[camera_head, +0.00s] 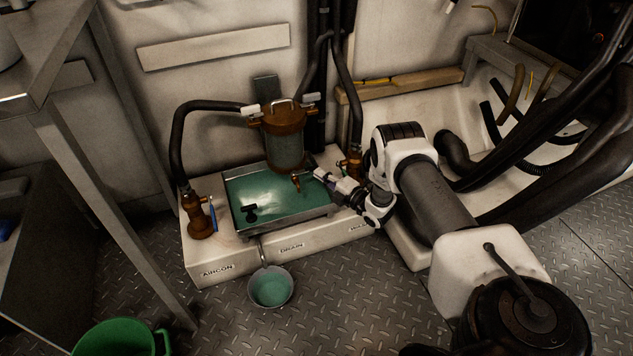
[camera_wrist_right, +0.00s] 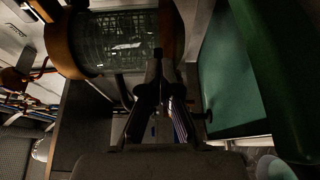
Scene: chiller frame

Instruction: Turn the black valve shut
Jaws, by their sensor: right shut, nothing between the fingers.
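The black valve (camera_head: 250,212) shows as a small dark T-shaped handle at the front left of the shallow tray of green liquid (camera_head: 228,190). My right gripper (camera_head: 318,174) is at the tray's right side, beside the brass-capped glass strainer (camera_head: 285,150), well apart from the black valve. In the right wrist view my right gripper (camera_wrist_right: 158,55) is shut with its fingers together and empty, in front of the strainer (camera_wrist_right: 118,42). A small dark handle sits right of the fingers by the green tray, too dim to identify. My left gripper is not in view.
A brass valve with a blue handle (camera_head: 200,215) stands left of the tray; another brass fitting (camera_head: 351,164) stands right of it. A pan of green liquid (camera_head: 270,287) is on the floor in front. A green bucket (camera_head: 118,338) is at bottom left. Black hoses run behind.

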